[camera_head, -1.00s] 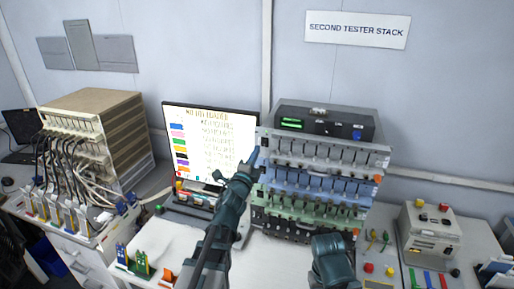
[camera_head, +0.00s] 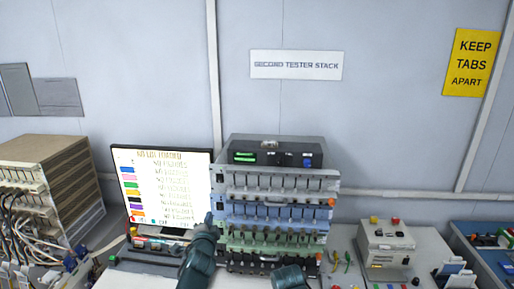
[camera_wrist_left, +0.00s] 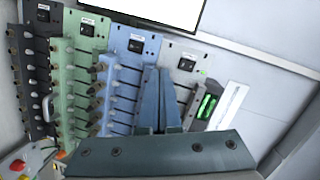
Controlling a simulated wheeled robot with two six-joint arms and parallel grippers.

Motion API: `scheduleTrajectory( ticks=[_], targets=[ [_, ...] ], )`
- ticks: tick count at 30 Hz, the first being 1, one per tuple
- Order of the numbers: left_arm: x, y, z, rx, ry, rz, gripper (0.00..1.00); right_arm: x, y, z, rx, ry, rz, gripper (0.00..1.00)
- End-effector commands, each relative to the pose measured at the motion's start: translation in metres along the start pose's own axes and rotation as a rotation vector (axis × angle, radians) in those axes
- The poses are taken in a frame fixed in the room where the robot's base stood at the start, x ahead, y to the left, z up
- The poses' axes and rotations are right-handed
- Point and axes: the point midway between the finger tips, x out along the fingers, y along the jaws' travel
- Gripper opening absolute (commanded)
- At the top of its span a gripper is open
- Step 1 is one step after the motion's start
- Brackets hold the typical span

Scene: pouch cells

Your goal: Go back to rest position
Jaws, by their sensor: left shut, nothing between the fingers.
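My left gripper (camera_head: 209,218) is low in the head view, in front of the gap between the monitor and the tester stack. Its two fingers (camera_wrist_left: 160,98) are together and empty in the left wrist view, pointing toward the tester rows. The tester stack (camera_head: 277,187) has grey, blue, green and dark rows with several slots each. A dark teal part of my right arm (camera_head: 290,278) shows at the bottom edge; its fingers are out of sight.
A monitor (camera_head: 165,185) with a colour list stands left of the stack. A beige rack (camera_head: 60,172) with cables is at far left. A beige box with knobs (camera_head: 386,243) and a blue tray (camera_head: 490,240) are at right.

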Motion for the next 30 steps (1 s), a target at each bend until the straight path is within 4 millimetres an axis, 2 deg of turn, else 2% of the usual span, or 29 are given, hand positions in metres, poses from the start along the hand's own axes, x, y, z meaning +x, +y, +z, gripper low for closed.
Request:
scheduleTrajectory(
  ticks=[1, 5, 8, 9, 12, 15, 18, 21, 24, 30],
  targets=[
    [-0.004, 0.027, 0.000, -0.082, -0.058, 0.082, 0.00, 0.004, 0.000, 0.000, 0.000, 0.000, 0.000, 0.56],
    [-0.025, 0.094, 0.004, -0.280, -0.239, 0.300, 0.00, 0.008, -0.001, -0.001, 0.000, 0.000, 0.000, 0.56],
    [-0.055, 0.146, 0.002, -0.404, -0.391, 0.472, 0.00, 0.011, -0.001, -0.001, 0.000, 0.000, 0.000, 0.56],
    [-0.070, 0.165, 0.000, -0.444, -0.455, 0.540, 0.00, 0.013, -0.001, -0.001, 0.000, 0.000, 0.000, 0.56],
    [-0.112, 0.207, -0.006, -0.520, -0.616, 0.700, 0.00, 0.016, -0.002, -0.001, 0.001, 0.000, 0.000, 0.56],
    [-0.155, 0.237, -0.013, -0.557, -0.762, 0.831, 0.00, 0.018, -0.002, -0.001, 0.001, 0.000, 0.000, 0.56],
    [-0.190, 0.254, -0.018, -0.568, -0.880, 0.926, 0.00, 0.019, -0.002, -0.001, 0.001, 0.000, 0.000, 0.56],
    [-0.214, 0.262, -0.022, -0.567, -0.960, 0.985, 0.00, 0.020, -0.002, -0.001, 0.001, 0.000, 0.000, 0.56],
    [-0.227, 0.266, -0.023, -0.563, -1.003, 1.015, 0.00, 0.021, -0.002, -0.001, 0.001, 0.000, 0.000, 0.56],
    [-0.230, 0.266, -0.023, -0.562, -1.018, 1.022, 0.00, 0.020, -0.002, -0.001, 0.001, 0.000, 0.000, 0.56]
  ],
)
